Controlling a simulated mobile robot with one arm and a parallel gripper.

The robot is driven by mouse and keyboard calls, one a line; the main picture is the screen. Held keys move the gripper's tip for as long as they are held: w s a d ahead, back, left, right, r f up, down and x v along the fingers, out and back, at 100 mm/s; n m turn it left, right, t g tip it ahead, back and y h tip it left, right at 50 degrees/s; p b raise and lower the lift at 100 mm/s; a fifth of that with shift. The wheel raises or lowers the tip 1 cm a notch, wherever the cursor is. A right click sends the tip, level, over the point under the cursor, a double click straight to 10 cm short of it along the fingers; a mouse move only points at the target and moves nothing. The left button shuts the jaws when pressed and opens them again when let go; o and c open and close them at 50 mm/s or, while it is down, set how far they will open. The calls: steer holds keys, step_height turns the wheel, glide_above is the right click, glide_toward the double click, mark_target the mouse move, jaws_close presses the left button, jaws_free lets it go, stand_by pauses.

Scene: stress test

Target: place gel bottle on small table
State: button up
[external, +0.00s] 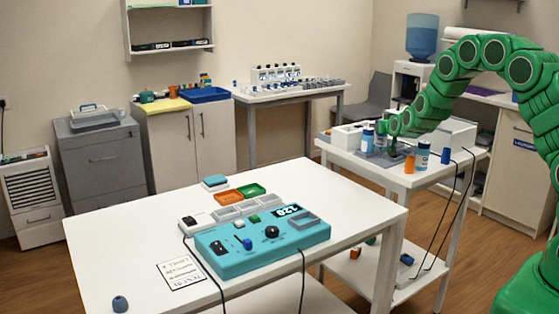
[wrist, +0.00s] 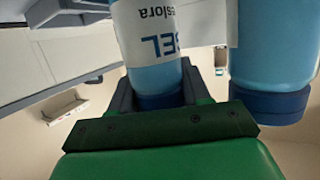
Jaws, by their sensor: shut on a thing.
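In the wrist view my gripper (wrist: 152,100) is shut on a gel bottle (wrist: 150,45), blue with a white label and a dark blue cap end between the dark fingers. In the external view my gripper (external: 391,130) is low over the back of the smaller white table (external: 433,177) at the right, among bottles and equipment. The held bottle is hard to single out there, and I cannot tell whether it touches the tabletop. A second blue bottle (wrist: 272,45) stands close beside it in the wrist view.
On the smaller table are a blue-and-white bottle (external: 367,139), another labelled bottle (external: 422,156), an orange bottle (external: 409,163) and a blue one (external: 445,156). The large front table (external: 130,230) carries a teal device (external: 262,244). Cables hang at the smaller table's right side.

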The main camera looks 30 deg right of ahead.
steer(key=shift+f, duration=0.2)
steer(key=o, duration=1.3)
steer(key=shift+s, duration=0.1)
steer(key=s+a+r+n+g+y, duration=0.1)
steer(key=s+a+r+g+y, duration=0.15)
steer(key=s+a, duration=0.5)
steer(key=s+a+r+n+g+y, duration=0.1)
steer(key=s+a+r+g, duration=0.2)
steer(key=s, duration=0.8)
steer(key=s+a+r+n+g+y, duration=0.1)
steer(key=s+a+r+g+y, duration=0.15)
steer(key=s+a, duration=0.6)
steer(key=s+r+g, duration=0.1)
steer(key=s+g, duration=0.1)
steer(key=s, duration=1)
steer(key=s+a+r+n+g, duration=0.1)
steer(key=s+r+g, duration=0.1)
steer(key=s, duration=1)
steer(key=s+r+g, duration=0.1)
steer(key=s+g, duration=0.2)
steer(key=s, duration=0.9)
steer(key=shift+a+r+n+h, duration=0.15)
steer(key=shift+r+n+h, duration=0.1)
steer(key=shift+n+h, duration=0.05)
